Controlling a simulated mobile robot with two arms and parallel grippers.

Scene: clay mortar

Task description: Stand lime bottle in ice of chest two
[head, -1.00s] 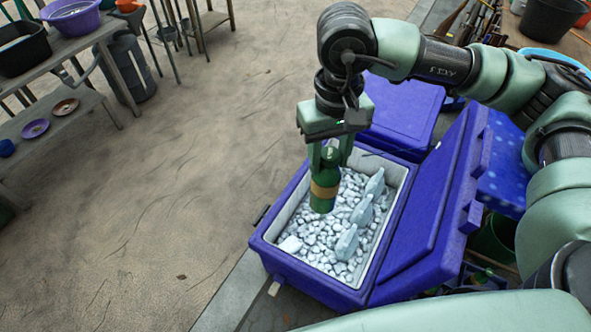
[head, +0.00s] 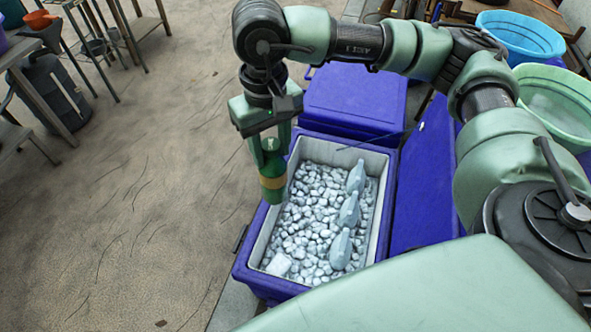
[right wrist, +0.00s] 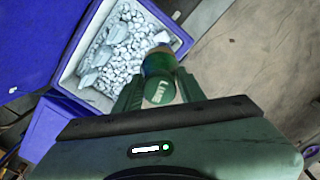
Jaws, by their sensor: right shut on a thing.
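The lime bottle (head: 272,179) is green with a tan band; its cap reads "LIME" in the right wrist view (right wrist: 160,92). My right gripper (head: 268,150) is shut on its upper part and holds it upright. In the head view the bottle overlaps the left wall of an open blue chest (head: 256,258); the wrist view also shows it by the chest's rim (right wrist: 66,78). White ice (head: 310,215) fills the chest. I see no number marking it as chest two. My left gripper is not in view.
The chest's raised lid (head: 415,195) is on the right. Another blue chest (head: 352,98) is closed behind. Ice on the left and middle is clear. Tubs (head: 520,36) stand at back right.

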